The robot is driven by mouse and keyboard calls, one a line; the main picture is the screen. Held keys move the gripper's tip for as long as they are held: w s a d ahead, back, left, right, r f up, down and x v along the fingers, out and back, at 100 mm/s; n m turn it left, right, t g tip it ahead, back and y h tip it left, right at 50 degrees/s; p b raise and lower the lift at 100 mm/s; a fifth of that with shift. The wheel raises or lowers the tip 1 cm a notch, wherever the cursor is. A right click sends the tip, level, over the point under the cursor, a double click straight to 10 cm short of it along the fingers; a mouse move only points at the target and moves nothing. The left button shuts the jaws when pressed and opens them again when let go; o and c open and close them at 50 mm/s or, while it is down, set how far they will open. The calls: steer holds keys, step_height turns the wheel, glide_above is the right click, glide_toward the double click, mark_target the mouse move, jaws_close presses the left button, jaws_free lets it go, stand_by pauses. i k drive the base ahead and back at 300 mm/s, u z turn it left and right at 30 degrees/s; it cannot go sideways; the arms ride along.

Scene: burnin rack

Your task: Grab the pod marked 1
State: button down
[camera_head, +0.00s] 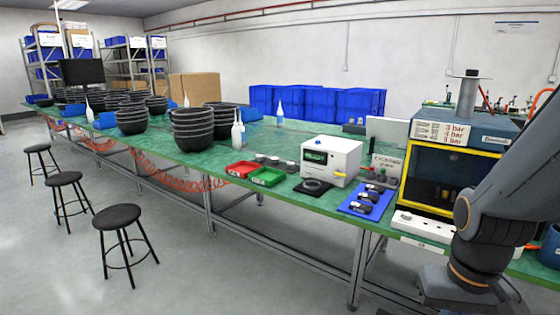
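Three small dark pods lie in a row on a blue mat (346,207) on the green bench, right of the middle. There is a back pod (375,188), a middle pod (369,197) and a front pod (362,208). Each has a light patch, but any numbers are too small to read, so I cannot tell which is marked 1. My arm shows at the right edge, to the right of the mat. My gripper is out of view.
A red tray (241,169) and a green tray (267,177) lie further left. A yellow-framed machine (447,170) stands right of the mat. Black bowl stacks (192,130) fill the far bench.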

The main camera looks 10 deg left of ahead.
mark_target(258, 159)
steer(key=u, duration=1.8)
steer(key=i, duration=3.75)
steer(key=z, duration=3.05)
steer(key=i, duration=0.5)
steer(key=z, duration=0.05)
